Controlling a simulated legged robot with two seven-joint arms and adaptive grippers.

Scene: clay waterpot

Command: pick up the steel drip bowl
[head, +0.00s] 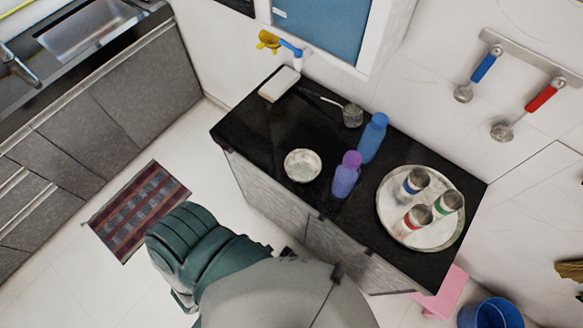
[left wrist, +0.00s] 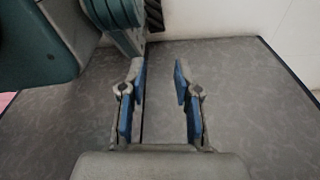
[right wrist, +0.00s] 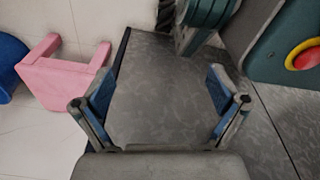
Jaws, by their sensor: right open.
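A round, shiny steel bowl (head: 302,165) sits on the black countertop (head: 262,135), left of the purple-capped bottle, in the head view. It looks empty and nothing covers it. Neither wrist view shows it. My left gripper (left wrist: 158,70) is open and empty in the left wrist view, facing a grey patterned cabinet panel (left wrist: 70,125). My right gripper (right wrist: 160,82) is open wide and empty in the right wrist view, also facing a grey panel (right wrist: 155,115). I cannot make out either gripper's fingers in the head view; both are away from the bowl.
A purple-capped bottle (head: 346,176) stands close right of the bowl, with a blue bottle (head: 373,138) behind it. A pink stool (right wrist: 58,75) stands beside the cabinet.

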